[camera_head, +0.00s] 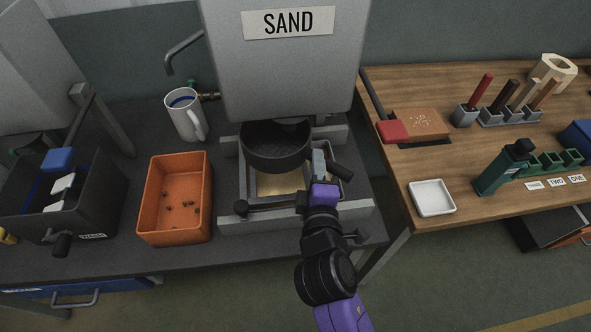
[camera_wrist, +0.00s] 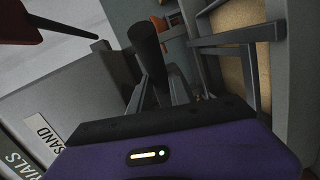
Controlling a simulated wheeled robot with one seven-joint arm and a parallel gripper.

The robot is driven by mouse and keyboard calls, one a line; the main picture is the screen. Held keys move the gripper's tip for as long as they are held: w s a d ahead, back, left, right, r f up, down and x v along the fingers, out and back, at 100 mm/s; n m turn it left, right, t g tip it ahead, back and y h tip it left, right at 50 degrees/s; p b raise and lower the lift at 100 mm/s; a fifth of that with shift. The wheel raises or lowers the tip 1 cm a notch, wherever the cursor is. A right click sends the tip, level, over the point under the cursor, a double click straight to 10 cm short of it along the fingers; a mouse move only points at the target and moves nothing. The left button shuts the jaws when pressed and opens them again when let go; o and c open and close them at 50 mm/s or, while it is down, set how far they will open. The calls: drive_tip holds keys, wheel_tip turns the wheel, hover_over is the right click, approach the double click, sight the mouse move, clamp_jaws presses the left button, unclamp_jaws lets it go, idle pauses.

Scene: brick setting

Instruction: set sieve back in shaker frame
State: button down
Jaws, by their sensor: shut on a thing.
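The sieve (camera_head: 275,150) is a dark round pan below the SAND hopper. It overlaps the back of the grey shaker frame (camera_head: 290,218) in the head view; I cannot tell whether it touches the frame. My gripper (camera_head: 319,165) is at the sieve's right side, shut on its handle, whose dark end (camera_head: 342,173) sticks out to the right. In the wrist view a dark cylinder (camera_wrist: 148,45), apparently this handle, stands by my fingers (camera_wrist: 178,92). Sand-coloured material (camera_head: 278,184) shows inside the frame. The fingers' exact contact is partly hidden.
The hopper (camera_head: 290,75) stands close behind the sieve. An orange tray (camera_head: 150,220) with small dark bits and a white mug (camera_head: 185,115) are left.

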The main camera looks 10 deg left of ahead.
wheel_tip(320, 180, down, 8)
drive_tip(key=shift+f+b, duration=0.1)
drive_tip(key=shift+b, duration=0.65)
drive_tip(key=shift+f+b, duration=0.35)
drive_tip(key=shift+b, duration=0.05)
drive_tip(key=shift+f, duration=0.1)
drive_tip(key=c, duration=1.2)
unclamp_jaws()
drive_tip(key=shift+r+p, duration=0.5)
drive_tip(key=shift+r, duration=0.05)
drive_tip(key=b+v, duration=0.2)
drive_tip(key=v, duration=1)
